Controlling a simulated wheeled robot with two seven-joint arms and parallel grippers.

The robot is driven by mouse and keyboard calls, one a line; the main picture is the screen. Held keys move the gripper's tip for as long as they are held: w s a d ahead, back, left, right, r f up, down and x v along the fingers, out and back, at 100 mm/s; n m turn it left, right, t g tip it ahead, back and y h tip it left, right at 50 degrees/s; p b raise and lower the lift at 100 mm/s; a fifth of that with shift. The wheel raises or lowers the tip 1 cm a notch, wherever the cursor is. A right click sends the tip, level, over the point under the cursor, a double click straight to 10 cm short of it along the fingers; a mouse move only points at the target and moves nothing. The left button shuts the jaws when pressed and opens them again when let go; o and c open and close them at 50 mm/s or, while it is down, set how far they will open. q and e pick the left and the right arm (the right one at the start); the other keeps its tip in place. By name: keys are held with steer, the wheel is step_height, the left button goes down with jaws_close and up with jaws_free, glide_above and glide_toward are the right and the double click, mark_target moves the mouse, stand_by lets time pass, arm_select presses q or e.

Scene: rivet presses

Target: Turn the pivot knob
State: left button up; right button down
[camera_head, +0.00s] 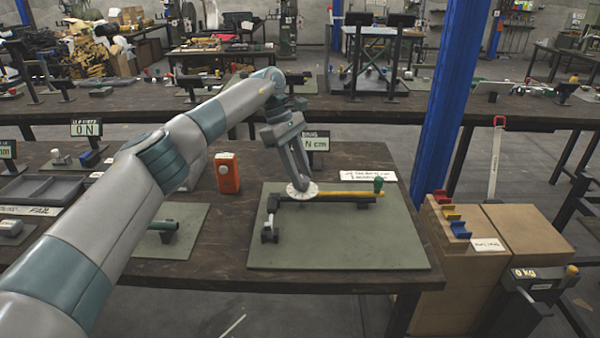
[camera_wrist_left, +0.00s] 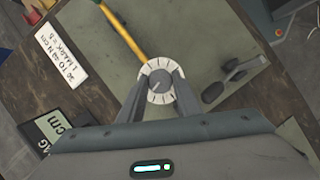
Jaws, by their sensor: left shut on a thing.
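The pivot knob is a grey knob on a white dial with tick marks (camera_head: 302,190), at the left end of a yellow bar (camera_head: 345,196). My left gripper (camera_head: 302,180) comes down onto it from above and is shut on the knob. In the left wrist view the knob (camera_wrist_left: 159,82) sits between the two fingertips, with the dial's ticks around it. A green-topped piece (camera_head: 379,185) stands at the bar's right end. The lower side of the knob is hidden by the fingers. My right gripper is not in view.
The bar lies over a green mat (camera_head: 340,245) on the dark table. An orange box (camera_head: 228,173) stands left of the mat. A display (camera_head: 318,142) and a white label (camera_head: 367,176) are behind. A blue post (camera_head: 450,110) rises to the right.

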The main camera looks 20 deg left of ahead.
arm_select(q)
steer(key=o, duration=1.1)
steer(key=shift+c, duration=0.2)
steer(key=p+v, duration=0.4)
steer(key=v, duration=1.3)
steer(key=shift+a, duration=0.2)
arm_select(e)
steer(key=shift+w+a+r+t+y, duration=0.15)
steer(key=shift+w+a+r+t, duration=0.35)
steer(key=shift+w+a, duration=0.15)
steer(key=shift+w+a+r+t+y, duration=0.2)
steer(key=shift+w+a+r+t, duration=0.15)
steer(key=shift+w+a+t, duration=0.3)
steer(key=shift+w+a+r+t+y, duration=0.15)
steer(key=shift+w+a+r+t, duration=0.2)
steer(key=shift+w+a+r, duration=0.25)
arm_select(q)
steer(key=shift+w+r, duration=0.15)
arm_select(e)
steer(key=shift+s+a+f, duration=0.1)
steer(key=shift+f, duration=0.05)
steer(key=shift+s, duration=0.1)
